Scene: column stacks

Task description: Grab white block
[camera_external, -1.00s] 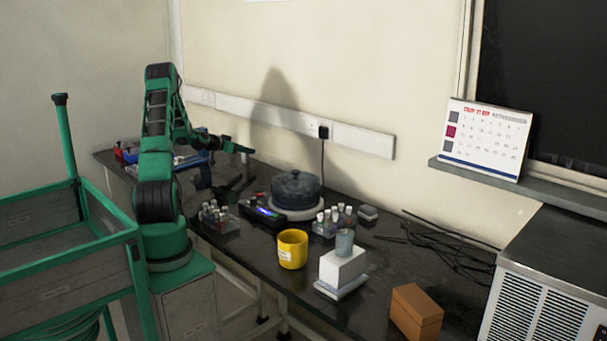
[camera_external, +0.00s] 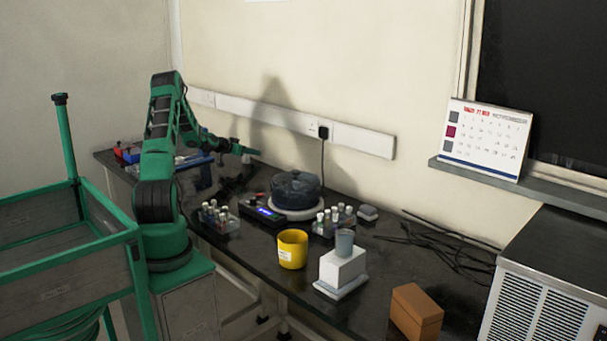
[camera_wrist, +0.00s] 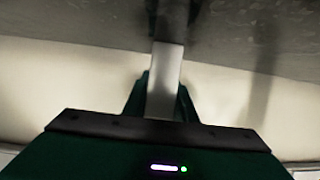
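The white block (camera_external: 342,268) stands on the black bench in the external view. A small grey cup (camera_external: 344,243) sits on top of it, and a flat white slab (camera_external: 343,288) lies under it. My gripper (camera_external: 250,151) is far left of and behind this stack, near the wall and above the bench, apart from it. The white block is not recognisable in the wrist view.
A yellow mug (camera_external: 292,249) stands left of the stack, an orange-brown box (camera_external: 416,312) to the right. Behind are vial racks (camera_external: 334,219), a dark pot (camera_external: 295,188) on a white base and black cables (camera_external: 440,242). Bare bench lies between stack and brown box.

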